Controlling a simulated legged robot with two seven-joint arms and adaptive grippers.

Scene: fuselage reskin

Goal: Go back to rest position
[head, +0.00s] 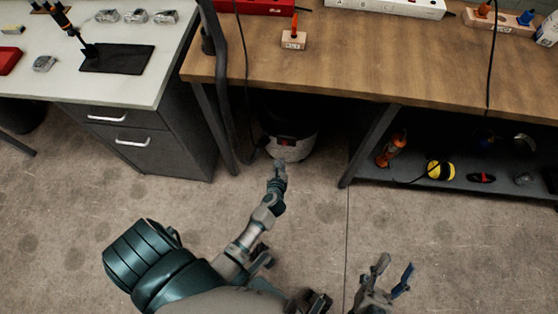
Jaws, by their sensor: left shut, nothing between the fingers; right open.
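My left gripper (280,165) is shut and empty. It is over the floor, in front of a dark and white bucket-like container (294,146) under the wooden workbench. My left arm reaches up from the lower left of the head view. My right gripper (391,272) is open and empty, low in the view over the bare floor. Its two fingers point up and apart. Most of my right arm is out of the picture.
The wooden workbench (400,60) spans the upper right, with a lower shelf (460,184) holding several tools. A pale table (40,62) with a drawer cabinet (140,141) stands at the upper left. The concrete floor (420,225) around my arms is clear.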

